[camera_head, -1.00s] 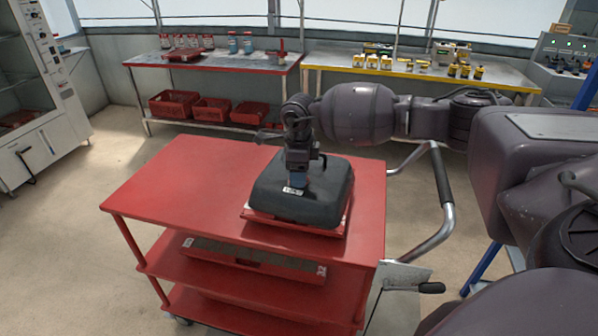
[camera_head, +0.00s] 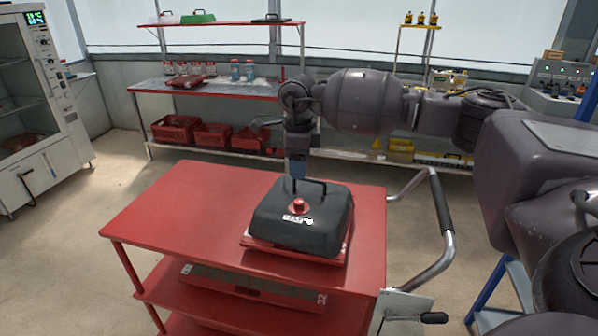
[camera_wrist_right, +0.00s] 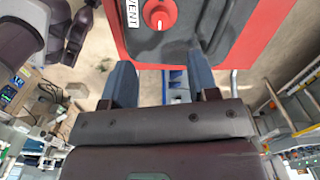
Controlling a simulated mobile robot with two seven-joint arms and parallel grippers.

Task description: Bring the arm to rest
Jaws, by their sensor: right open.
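My right gripper (camera_head: 296,170) points down, just above and behind a black lid with a red knob (camera_head: 300,222) in the head view. In the right wrist view its two blue fingers (camera_wrist_right: 160,84) are spread apart with nothing between them. The black lid (camera_wrist_right: 198,20) lies ahead of the fingertips there, with its red knob and a "VENT" label. The lid sits on a red tray (camera_head: 285,251) on the red cart's top (camera_head: 170,205). My left gripper is not in view.
The cart has lower shelves holding another tray (camera_head: 250,285) and a metal push handle (camera_head: 445,215) at right. A red-edged bench (camera_head: 225,88) with red crates (camera_head: 175,128) stands behind. A glass-fronted cabinet (camera_head: 35,110) stands at far left. The cart top's left half is clear.

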